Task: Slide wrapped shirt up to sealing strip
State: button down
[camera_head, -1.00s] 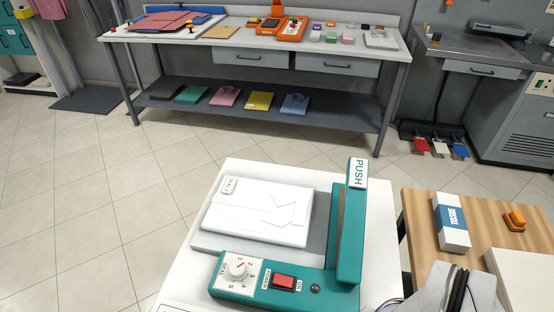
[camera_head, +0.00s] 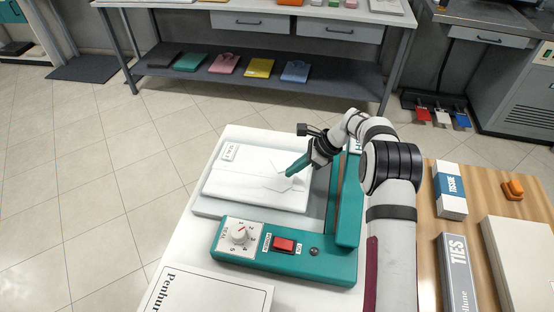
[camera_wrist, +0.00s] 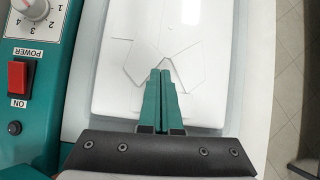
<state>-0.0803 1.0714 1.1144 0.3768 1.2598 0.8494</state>
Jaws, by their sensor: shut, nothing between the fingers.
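The wrapped shirt (camera_head: 240,182) is a flat white packet with a folded collar shape and a label at its far left corner. It lies on a grey plate (camera_head: 212,206) beside the teal sealer (camera_head: 285,262). The sealer's raised arm (camera_head: 345,205) stands along the packet's right side. My gripper (camera_head: 291,172) is shut and empty, with its teal fingertips over the packet's right part near the collar. In the wrist view the closed fingers (camera_wrist: 162,75) point at the packet (camera_wrist: 130,65); I cannot tell whether they touch it. My arm hides part of the sealer arm's top.
The sealer has a white dial (camera_head: 239,234) and a red power switch (camera_head: 284,244). A printed sheet (camera_head: 205,292) lies in front. A wooden table on the right holds a tissue box (camera_head: 450,192), a ties box (camera_head: 457,270) and an orange object (camera_head: 512,189).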

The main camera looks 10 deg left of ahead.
aim_at(251, 173)
jog(key=a, duration=1)
jog(key=shift+s+a, duration=0.2)
jog(key=shift+s, duration=0.2)
jog(key=shift+f, duration=0.85)
